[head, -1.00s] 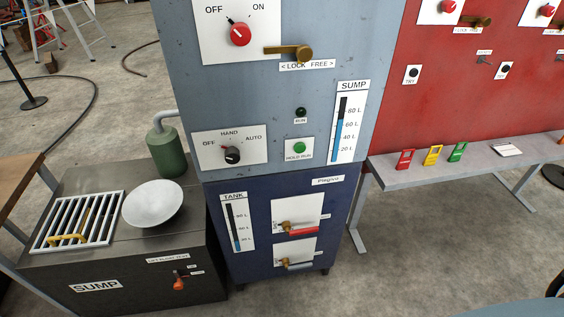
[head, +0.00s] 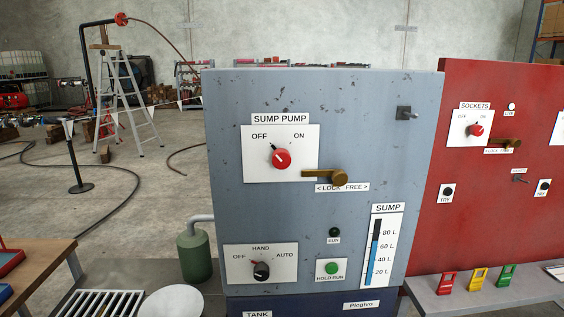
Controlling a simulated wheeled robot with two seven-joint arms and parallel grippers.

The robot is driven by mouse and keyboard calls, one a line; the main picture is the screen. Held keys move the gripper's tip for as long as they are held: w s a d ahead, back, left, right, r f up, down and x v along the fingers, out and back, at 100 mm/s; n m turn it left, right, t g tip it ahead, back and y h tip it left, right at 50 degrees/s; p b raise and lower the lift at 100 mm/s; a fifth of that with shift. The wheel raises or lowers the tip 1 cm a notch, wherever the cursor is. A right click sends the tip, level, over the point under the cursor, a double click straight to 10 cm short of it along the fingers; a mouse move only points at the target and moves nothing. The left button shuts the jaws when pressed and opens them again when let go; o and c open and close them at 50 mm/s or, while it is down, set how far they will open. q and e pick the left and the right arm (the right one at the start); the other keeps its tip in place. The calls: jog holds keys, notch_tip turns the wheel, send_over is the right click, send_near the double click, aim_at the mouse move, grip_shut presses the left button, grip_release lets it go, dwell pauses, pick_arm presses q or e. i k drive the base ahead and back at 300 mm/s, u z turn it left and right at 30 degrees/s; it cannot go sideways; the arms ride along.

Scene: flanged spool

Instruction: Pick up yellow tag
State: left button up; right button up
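The yellow tag (head: 478,279) stands on the grey bench (head: 437,302) in front of the red cabinet, at the lower right of the head view. A red tag (head: 447,284) is just left of it and a green tag (head: 506,275) just right of it, with small gaps between them. Neither of my grippers shows in the head view. The yellow tag is in plain sight, with nothing in front of it.
A grey sump pump cabinet (head: 230,208) with a red switch (head: 281,158) and brass lever (head: 339,178) fills the middle. The red sockets cabinet (head: 450,230) rises behind the bench. A wooden table (head: 45,262) is at lower left. A stepladder (head: 124,95) stands behind.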

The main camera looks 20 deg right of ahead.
aim_at(475, 283)
jog(key=z, duration=2.15)
jog(key=k, duration=0.25)
jog(key=z, duration=1.05)
jog(key=k, duration=1.1)
jog(key=z, duration=0.65)
jog(key=i, duration=1.45)
jog(key=u, duration=0.8)
jog(key=i, duration=1.7)
jog(key=u, duration=1)
